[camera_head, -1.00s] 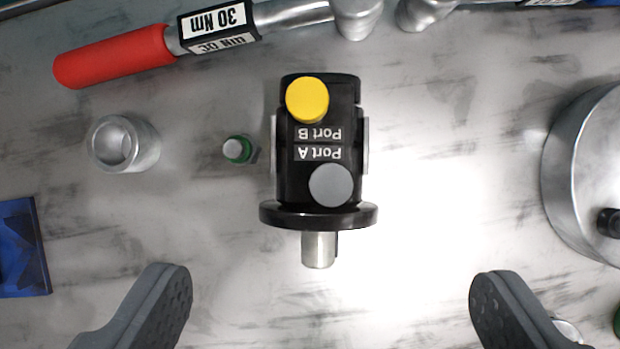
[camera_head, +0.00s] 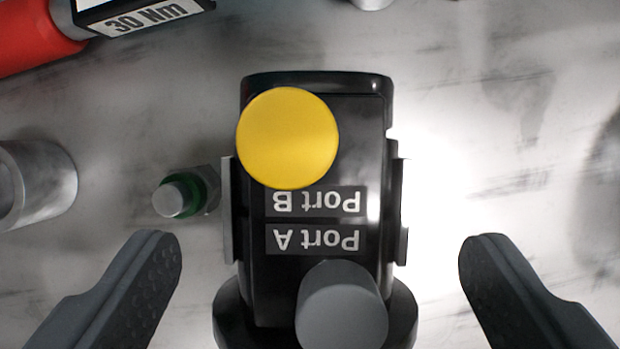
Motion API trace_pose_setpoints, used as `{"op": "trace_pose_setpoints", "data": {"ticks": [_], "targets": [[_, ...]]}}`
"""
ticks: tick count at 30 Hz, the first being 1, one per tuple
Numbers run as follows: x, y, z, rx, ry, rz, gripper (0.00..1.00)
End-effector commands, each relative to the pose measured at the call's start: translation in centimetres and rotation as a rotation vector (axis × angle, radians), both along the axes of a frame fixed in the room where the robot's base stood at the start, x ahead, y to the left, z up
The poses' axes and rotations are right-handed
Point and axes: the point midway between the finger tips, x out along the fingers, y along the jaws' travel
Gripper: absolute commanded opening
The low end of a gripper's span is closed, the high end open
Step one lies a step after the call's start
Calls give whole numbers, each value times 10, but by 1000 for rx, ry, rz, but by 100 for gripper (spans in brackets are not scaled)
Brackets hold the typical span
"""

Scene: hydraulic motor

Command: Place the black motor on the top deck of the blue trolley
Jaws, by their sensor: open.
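The black motor (camera_head: 350,130) lies on the worktop in the middle of the view. It has a yellow cap (camera_head: 288,138) by the upside-down label "Port B" and a grey cap (camera_head: 342,306) by "Port A". Its flange is at the bottom edge of the view, and its shaft is out of view. My gripper (camera_head: 318,245) is open, with one finger on each side of the motor's lower part. Clear gaps show between both fingers and the motor. The blue trolley cannot be made out.
The marbled grey worktop (camera_head: 490,130) is free to the right of the motor. A metal socket (camera_head: 38,184) is at the left edge. A red-handled wrench (camera_head: 40,35) marked "30 Nm" lies at top left.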

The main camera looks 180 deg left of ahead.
Motion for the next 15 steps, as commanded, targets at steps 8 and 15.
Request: {"op": "trace_pose_setpoints", "data": {"ticks": [8,15], "targets": [[11,3,-26,0,0,1,80],[12,4,-27,0,-2,2,80]]}}
